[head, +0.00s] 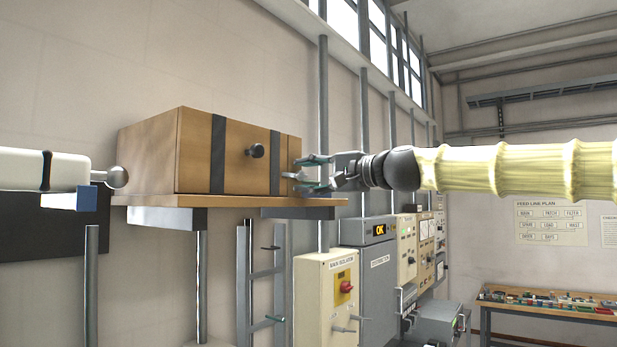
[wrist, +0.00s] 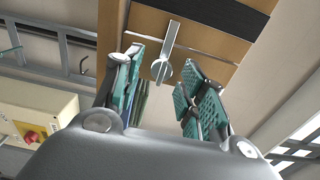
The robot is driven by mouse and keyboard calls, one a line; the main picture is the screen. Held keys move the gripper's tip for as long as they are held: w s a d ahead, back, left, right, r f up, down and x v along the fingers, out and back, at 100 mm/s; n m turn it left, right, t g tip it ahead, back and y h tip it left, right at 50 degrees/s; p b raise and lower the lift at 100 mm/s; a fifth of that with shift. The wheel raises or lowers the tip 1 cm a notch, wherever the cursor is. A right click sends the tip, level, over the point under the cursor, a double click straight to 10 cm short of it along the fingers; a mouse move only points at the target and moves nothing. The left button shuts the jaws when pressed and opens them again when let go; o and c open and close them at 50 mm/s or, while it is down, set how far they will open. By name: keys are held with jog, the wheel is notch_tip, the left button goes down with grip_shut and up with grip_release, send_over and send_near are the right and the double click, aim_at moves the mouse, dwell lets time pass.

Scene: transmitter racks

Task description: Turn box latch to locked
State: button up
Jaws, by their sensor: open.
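The wooden box (head: 190,150) with two dark straps stands on a shelf on the left in the head view. Its latch (wrist: 161,70), a pale metal lever with a round hub, shows on a wooden face in the wrist view. The lever points up and slightly right from the hub in that picture. My gripper (head: 306,173) is at the right end of the box. In the wrist view my gripper (wrist: 164,62) is open, with the latch appearing between its teal-padded fingers. I cannot tell whether they touch it. The latch is not clear in the head view.
A dark knob (head: 256,151) sticks out of the box front. The wooden shelf (head: 230,201) runs under the box. A cream isolator cabinet (head: 325,300) with a red switch stands below right, beside a grey cabinet (head: 368,280). A workbench (head: 550,308) stands at far right.

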jog(key=v, duration=1.2)
jog(key=shift+w, duration=0.15)
